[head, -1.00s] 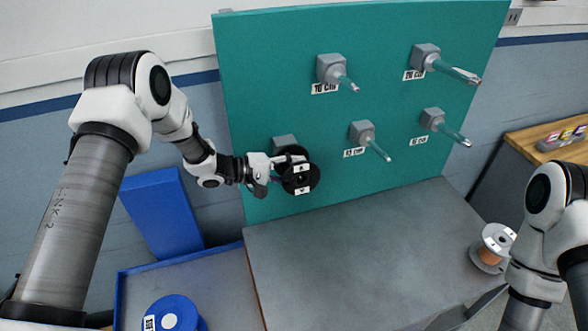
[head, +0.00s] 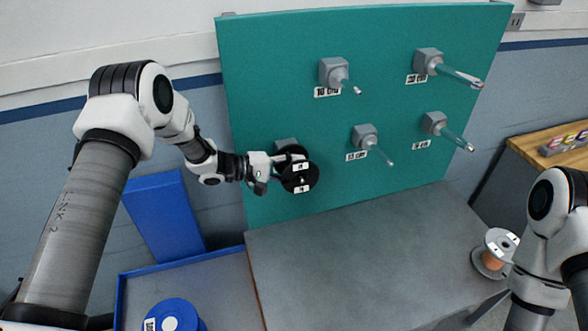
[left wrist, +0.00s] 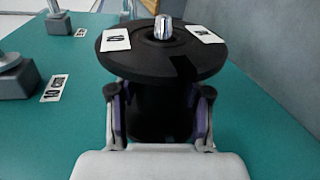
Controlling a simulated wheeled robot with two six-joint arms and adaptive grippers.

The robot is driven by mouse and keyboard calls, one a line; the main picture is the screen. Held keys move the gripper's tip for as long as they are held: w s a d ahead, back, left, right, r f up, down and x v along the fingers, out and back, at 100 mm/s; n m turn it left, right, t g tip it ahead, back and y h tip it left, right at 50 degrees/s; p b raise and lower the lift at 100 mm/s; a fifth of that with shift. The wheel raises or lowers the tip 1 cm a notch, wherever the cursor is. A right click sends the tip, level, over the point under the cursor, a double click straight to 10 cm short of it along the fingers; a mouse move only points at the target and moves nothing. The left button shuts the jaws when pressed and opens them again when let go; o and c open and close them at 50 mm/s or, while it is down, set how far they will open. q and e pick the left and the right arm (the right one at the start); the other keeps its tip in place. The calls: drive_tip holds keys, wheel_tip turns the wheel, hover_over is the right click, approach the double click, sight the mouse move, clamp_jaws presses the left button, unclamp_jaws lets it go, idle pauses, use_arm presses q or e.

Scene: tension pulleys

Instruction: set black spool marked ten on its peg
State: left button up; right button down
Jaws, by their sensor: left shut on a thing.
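The black spool (head: 306,181) is at the lower left peg of the teal board (head: 270,75), with white labels on its outer face. In the left wrist view, the shiny peg tip (left wrist: 163,27) sticks out through the middle of the black spool (left wrist: 160,62), so the spool is around its peg. My left gripper (head: 282,168) is shut on the spool, with its fingers on either side of the core below the flange in the left wrist view (left wrist: 160,115). The label's number is too small to read surely. My right gripper is out of view.
Several other pegs on the board are empty, such as the upper left one (head: 345,82). A blue spool (head: 173,315) lies at the blue-edged tray (head: 122,290). A white spool with orange winding (head: 490,262) stands at the grey table's (head: 350,270) right edge. The table's middle is clear.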

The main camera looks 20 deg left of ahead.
use_arm(q)
drive_tip(key=o, duration=1.5)
drive_tip(key=shift+w+a, duration=0.1)
drive_tip(key=shift+o, duration=0.2)
drive_tip(key=shift+s+a+r+p, duration=0.3)
drive_tip(key=shift+a+p, duration=0.25)
drive_tip(key=shift+p, duration=0.05)
drive_tip(key=p+v, duration=0.4)
drive_tip(key=v, duration=0.3)
drive_tip(key=shift+s+a+p, duration=0.25)
drive_tip(key=shift+a+p, duration=0.05)
drive_tip(key=shift+p, duration=0.05)
